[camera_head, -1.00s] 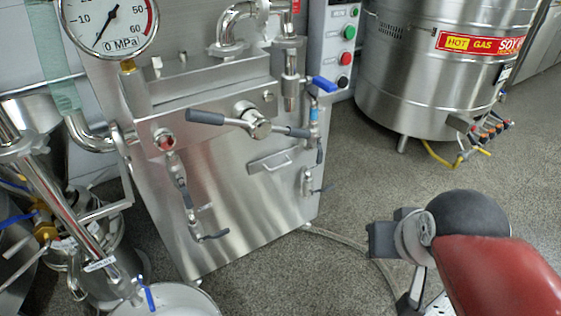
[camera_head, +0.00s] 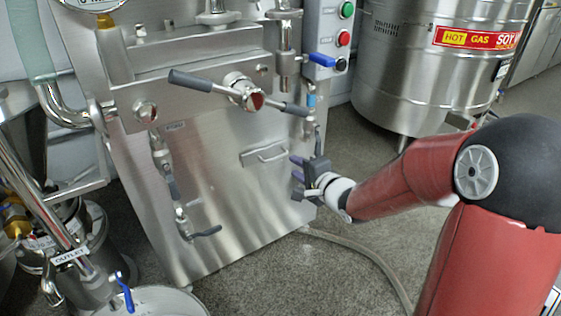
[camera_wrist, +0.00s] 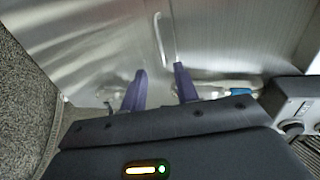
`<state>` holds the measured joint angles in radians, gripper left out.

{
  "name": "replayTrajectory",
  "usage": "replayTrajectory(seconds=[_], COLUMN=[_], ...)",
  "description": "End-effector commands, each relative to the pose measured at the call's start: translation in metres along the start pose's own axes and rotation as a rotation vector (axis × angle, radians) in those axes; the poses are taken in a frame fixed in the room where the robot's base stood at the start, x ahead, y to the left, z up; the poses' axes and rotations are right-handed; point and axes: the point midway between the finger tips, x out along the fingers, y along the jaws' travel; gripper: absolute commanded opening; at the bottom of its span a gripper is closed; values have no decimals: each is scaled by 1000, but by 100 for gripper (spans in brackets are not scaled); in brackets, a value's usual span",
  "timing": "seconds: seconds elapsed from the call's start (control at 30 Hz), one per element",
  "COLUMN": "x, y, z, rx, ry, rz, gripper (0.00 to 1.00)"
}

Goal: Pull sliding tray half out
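The sliding tray's front appears to be the steel panel (camera_head: 250,159) low on the machine's front face, with a thin bar handle (camera_head: 267,156). In the wrist view the handle (camera_wrist: 159,38) lies beyond the fingertips, roughly in line with the gap between them. My gripper (camera_head: 295,168) is just right of the handle in the head view, in front of the machine's right edge. Its two purple fingers, also seen in the wrist view (camera_wrist: 159,78), are apart with nothing between them. The handle is not touched. The tray looks shut; its inside is hidden.
A lever bar (camera_head: 237,92) crosses the machine above the handle. Another valve lever (camera_head: 205,231) is at lower left. A hose (camera_head: 365,252) runs over the floor. A steel boiler (camera_head: 420,75) stands behind.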

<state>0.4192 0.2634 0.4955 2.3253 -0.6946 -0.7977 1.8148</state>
Motion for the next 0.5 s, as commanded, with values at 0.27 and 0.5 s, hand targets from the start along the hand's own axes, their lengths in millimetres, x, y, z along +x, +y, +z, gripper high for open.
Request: replayTrajectory(seconds=[0.27, 0.5], x=[35, 69], y=[2, 0], z=[2, 2], rx=[17, 16], ry=[-11, -8], rz=[-12, -10], gripper=[30, 30])
